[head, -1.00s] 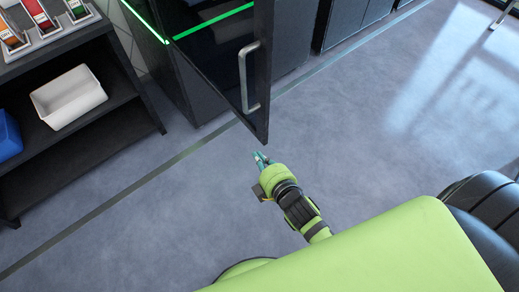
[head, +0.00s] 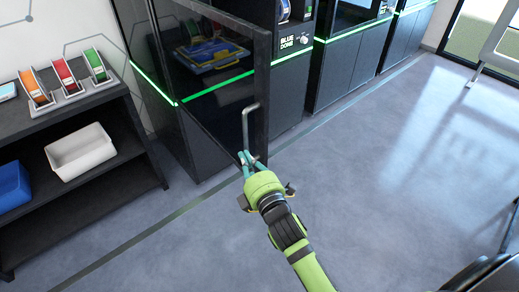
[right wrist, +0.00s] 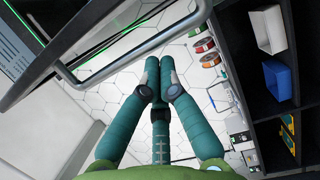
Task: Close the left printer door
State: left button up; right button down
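The left printer door (head: 212,85) is a dark glass panel in a black frame, swung open toward me in the head view. Its vertical silver handle (head: 246,130) is on the door's free edge side. The handle also shows in the right wrist view (right wrist: 125,63), crossing just past the fingertips. My right gripper (head: 251,160) is at the handle's lower end. In the right wrist view its teal fingers (right wrist: 159,66) have their tips together with nothing between them. Whether they touch the handle I cannot tell. My left gripper is not in view.
A dark shelf unit (head: 95,180) stands left, with colored spools on top and a white bin (head: 80,152) and a blue bin (head: 12,185) below. More printers (head: 345,60) line the wall to the right.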

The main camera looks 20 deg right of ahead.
aim_at(260, 154)
jog(key=shift+w+d+p, duration=0.25)
jog(key=shift+d+p, duration=0.05)
jog(key=shift+d, duration=0.7)
jog(key=shift+w+d+p, duration=0.2)
jog(key=shift+d+p, duration=0.05)
jog(key=shift+d, duration=0.7)
jog(key=shift+f, duration=0.1)
